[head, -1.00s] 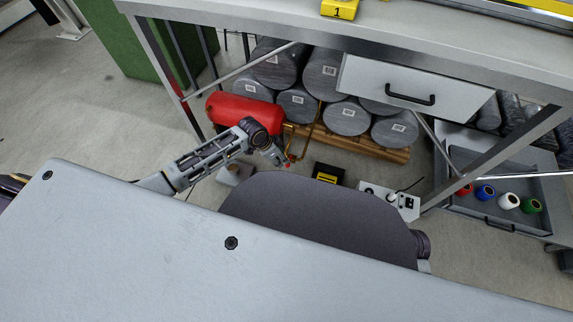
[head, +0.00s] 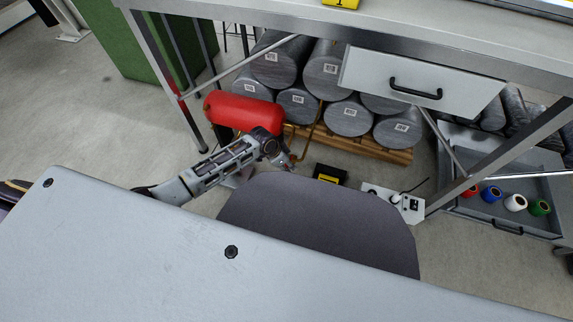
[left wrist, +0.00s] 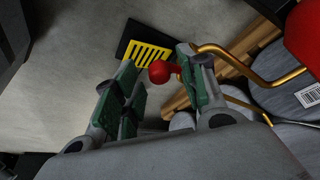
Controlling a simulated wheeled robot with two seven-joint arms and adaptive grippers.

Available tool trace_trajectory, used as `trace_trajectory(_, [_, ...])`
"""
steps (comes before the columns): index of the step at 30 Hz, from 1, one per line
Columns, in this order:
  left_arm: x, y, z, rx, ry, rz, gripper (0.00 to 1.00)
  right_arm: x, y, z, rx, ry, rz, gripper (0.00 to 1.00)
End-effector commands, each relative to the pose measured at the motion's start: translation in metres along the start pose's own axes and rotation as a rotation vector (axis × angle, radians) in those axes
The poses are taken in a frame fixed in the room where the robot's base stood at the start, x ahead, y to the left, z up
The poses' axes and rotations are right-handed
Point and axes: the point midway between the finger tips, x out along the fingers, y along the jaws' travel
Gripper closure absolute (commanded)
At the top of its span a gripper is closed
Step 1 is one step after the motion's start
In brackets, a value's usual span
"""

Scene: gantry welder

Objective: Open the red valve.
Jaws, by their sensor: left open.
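The red valve shows as a round red knob (left wrist: 159,71) in the left wrist view. It lies between the tips of my left gripper (left wrist: 157,78), closer to the right finger. The gripper is open, with green pads on both fingers; I cannot tell whether the right finger touches the knob. A bent brass pipe (left wrist: 238,72) runs beside the right finger. In the head view my left gripper (head: 287,163) reaches under the bench, in front of the red tank (head: 243,113). The knob is too small or hidden to make out there. My right gripper is out of view.
Grey cylinders (head: 347,117) lie stacked on a wooden pallet (head: 395,154) under the workbench (head: 440,43). A black and yellow box (head: 329,174) and a white socket box (head: 392,200) are on the floor. An open drawer (head: 480,208) with coloured spools is at right.

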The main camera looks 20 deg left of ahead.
Motion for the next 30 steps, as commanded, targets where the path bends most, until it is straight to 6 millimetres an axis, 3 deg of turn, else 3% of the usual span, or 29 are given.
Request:
trace_trajectory(11, [0.0022,0.0001,-0.0003,0.001,0.0,0.0,0.59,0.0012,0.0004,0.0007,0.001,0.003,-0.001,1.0])
trace_trajectory(21, [0.0023,0.0002,-0.0001,0.0,0.0,0.0,1.0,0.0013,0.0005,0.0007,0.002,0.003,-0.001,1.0])
trace_trajectory(30, [0.0023,0.0004,0.0,0.0,-0.001,0.0,1.0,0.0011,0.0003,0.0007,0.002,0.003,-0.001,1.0])
